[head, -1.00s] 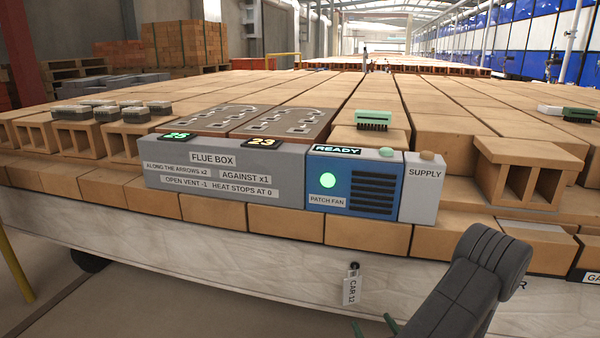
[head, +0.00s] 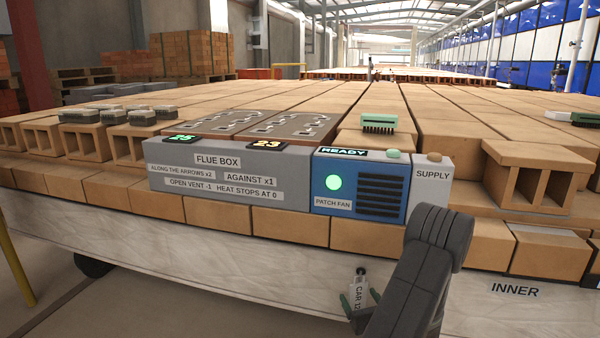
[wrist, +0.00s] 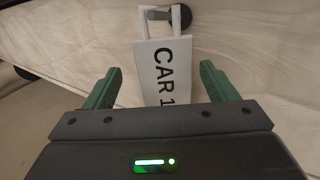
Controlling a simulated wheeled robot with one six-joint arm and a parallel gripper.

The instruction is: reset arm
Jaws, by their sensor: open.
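My gripper (head: 359,300) is low at the front of the brick car, beside its pale side wall (head: 200,245). Its two green fingers also show in the wrist view (wrist: 160,74), spread apart. A white tag (wrist: 163,70) reading CAR 1 and a cut-off character hangs from a dark round peg (wrist: 180,16). In the wrist view the tag appears between the fingers, with a gap on each side. In the head view the tag (head: 361,291) is partly hidden behind my arm. I cannot tell whether the fingers reach past it in depth.
Above the wall stand the grey flue box (head: 225,172), the blue patch fan (head: 340,190) showing READY, and the SUPPLY box (head: 431,190). Hollow bricks (head: 530,180) and brushes (head: 378,122) sit on the deck. Floor (head: 120,310) is open at lower left.

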